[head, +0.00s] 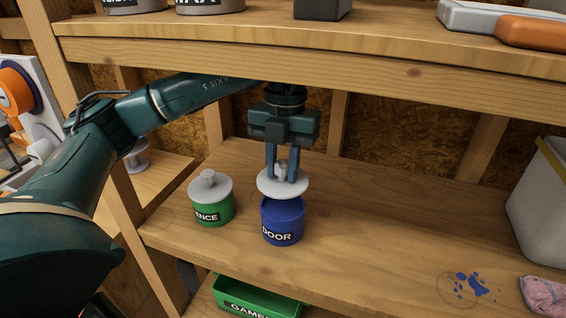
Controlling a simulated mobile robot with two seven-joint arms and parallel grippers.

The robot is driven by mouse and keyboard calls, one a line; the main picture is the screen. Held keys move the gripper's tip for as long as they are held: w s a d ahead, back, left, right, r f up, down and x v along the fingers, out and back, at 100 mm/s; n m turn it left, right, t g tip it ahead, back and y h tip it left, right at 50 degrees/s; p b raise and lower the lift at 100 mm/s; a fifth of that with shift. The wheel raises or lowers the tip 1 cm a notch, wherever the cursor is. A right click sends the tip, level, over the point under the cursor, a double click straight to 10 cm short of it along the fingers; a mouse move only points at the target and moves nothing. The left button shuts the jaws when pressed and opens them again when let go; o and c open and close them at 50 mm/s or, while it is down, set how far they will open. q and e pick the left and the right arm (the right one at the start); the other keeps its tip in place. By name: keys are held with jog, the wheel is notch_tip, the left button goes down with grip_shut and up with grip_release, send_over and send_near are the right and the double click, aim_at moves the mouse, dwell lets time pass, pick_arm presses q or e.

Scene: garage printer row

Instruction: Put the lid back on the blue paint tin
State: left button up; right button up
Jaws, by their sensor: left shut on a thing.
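The blue paint tin (283,222), labelled "DOOR", stands upright on the middle shelf. My left gripper (282,174) comes down from above and is shut on the knob of a light grey round lid (266,187). The lid is directly over the tin and looks slightly tilted. It hides part of the tin's top, and I cannot tell whether it touches the rim. My right gripper is not in view.
A green tin (213,208) with its own lid stands close on the left. An upper shelf (330,59) runs just above my left gripper. Blue paint spots (470,285), a pink cloth (543,295) and a grey bin (543,195) are at the right. A green box (250,298) sits below.

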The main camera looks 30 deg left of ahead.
aim_at(282, 183)
pick_arm(q)
notch_tip(282, 183, down, 4)
jog(key=shift+b, duration=1.2)
jog(key=shift+f+b, duration=0.45)
jog(key=shift+f, duration=0.25)
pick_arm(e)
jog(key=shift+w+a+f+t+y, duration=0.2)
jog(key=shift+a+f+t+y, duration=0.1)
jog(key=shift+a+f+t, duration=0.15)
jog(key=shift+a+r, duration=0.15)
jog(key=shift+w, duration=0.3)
pick_arm(q)
jog(key=shift+f, duration=0.15)
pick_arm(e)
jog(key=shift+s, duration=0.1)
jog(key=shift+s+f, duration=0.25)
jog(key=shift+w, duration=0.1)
